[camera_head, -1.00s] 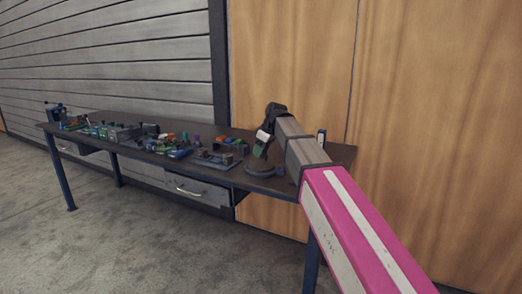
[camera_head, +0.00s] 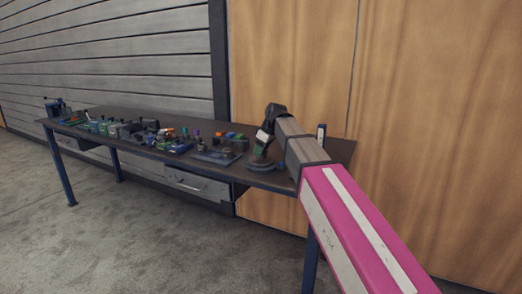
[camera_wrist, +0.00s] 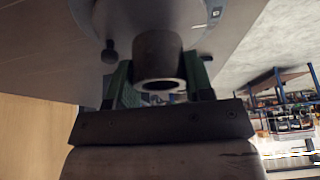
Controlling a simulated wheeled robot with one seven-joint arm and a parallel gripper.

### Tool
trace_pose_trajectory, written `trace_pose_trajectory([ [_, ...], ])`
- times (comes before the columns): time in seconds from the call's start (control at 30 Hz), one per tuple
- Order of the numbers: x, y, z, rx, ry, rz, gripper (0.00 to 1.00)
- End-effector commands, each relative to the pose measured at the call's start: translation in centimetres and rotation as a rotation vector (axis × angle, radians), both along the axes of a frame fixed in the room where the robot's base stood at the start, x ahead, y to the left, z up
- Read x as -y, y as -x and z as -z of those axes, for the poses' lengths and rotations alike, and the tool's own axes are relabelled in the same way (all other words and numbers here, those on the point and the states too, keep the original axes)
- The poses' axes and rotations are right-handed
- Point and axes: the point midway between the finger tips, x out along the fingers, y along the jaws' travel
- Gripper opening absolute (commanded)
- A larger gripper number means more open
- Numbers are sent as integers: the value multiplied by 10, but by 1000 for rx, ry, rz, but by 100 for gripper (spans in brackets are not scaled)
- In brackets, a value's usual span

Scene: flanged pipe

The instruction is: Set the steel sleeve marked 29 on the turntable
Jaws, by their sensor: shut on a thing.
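A grey steel sleeve (camera_wrist: 157,58) stands between my gripper's fingers in the wrist view, its open ring end facing the camera. My gripper (camera_wrist: 160,78), with green on its fingers, is shut on this sleeve. No number on the sleeve can be read. Beyond the sleeve, the round grey turntable (camera_wrist: 187,22) shows, with a small label near its edge. I cannot tell whether the sleeve touches it. In the head view my gripper (camera_head: 261,145) is low over the turntable (camera_head: 262,166) at the bench's right part; the sleeve is too small to make out there.
The dark workbench (camera_head: 325,153) carries many small parts to the left of the turntable, with a flat tray (camera_head: 214,157) close by. A dark knob (camera_wrist: 109,53) is beside the sleeve in the wrist view.

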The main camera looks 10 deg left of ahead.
Motion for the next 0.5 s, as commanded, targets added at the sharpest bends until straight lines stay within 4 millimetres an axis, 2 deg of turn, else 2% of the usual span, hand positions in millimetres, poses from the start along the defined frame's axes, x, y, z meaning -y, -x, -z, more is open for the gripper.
trace_pose_trajectory([
  [0.5,0,0,7,0,-1,0,14],
])
